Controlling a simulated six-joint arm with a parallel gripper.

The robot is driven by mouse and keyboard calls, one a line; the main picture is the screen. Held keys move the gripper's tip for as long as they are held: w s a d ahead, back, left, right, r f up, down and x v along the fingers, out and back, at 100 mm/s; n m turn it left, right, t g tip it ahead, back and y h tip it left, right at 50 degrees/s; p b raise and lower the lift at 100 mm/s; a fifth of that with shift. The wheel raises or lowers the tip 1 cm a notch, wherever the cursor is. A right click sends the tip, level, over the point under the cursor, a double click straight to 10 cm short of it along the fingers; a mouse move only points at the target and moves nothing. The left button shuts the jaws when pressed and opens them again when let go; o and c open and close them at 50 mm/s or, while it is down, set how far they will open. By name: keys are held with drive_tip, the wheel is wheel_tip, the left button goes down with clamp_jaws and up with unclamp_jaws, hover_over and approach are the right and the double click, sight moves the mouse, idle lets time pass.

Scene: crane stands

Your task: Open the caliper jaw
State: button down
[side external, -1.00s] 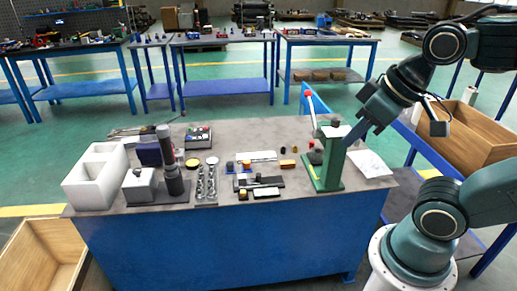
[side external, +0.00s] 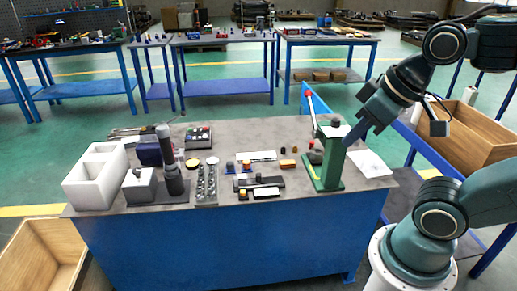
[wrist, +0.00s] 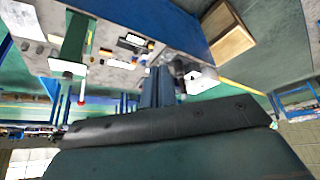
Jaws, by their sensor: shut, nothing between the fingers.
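My gripper (side external: 352,138) is high at the right of the bench, beside the top of the green lever press, with its blue fingers pointing down and left. In the wrist view the fingers (wrist: 158,86) are together with nothing between them. A dark, flat, long tool (side external: 258,182) lies at the middle of the bench, to the left of my gripper and well apart from it. It may be the caliper, but it is too small to tell for sure or to see how its jaw stands.
The green press (side external: 329,165) with a red-knobbed lever stands between my gripper and the small parts. A white box (side external: 95,180), a dark column stand (side external: 172,165) and a tray of metal parts (side external: 206,185) fill the left. A white sheet (side external: 369,163) lies at the right.

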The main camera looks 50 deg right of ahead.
drive_tip(key=c, duration=2.1)
unclamp_jaws()
drive_tip(key=o, duration=0.4)
drive_tip(key=shift+o, duration=0.7)
drive_tip(key=shift+w, duration=0.15)
drive_tip(key=w+d+f+m+g, duration=0.1)
drive_tip(key=w+d+m+g, duration=0.15)
drive_tip(key=w, duration=0.75)
drive_tip(key=w+d+f+m+g, duration=0.15)
drive_tip(key=w+d, duration=0.25)
drive_tip(key=w, duration=0.6)
drive_tip(key=w+d+f+m, duration=0.1)
drive_tip(key=w+d+f, duration=0.3)
drive_tip(key=w+f, duration=0.3)
drive_tip(key=w+d+f+m+g, duration=0.1)
drive_tip(key=w+d+f, duration=0.4)
drive_tip(key=f, duration=0.8)
drive_tip(key=shift+w+d+f+m+g, duration=0.2)
drive_tip(key=shift+w+f+m+g, duration=0.15)
drive_tip(key=shift+w, duration=0.5)
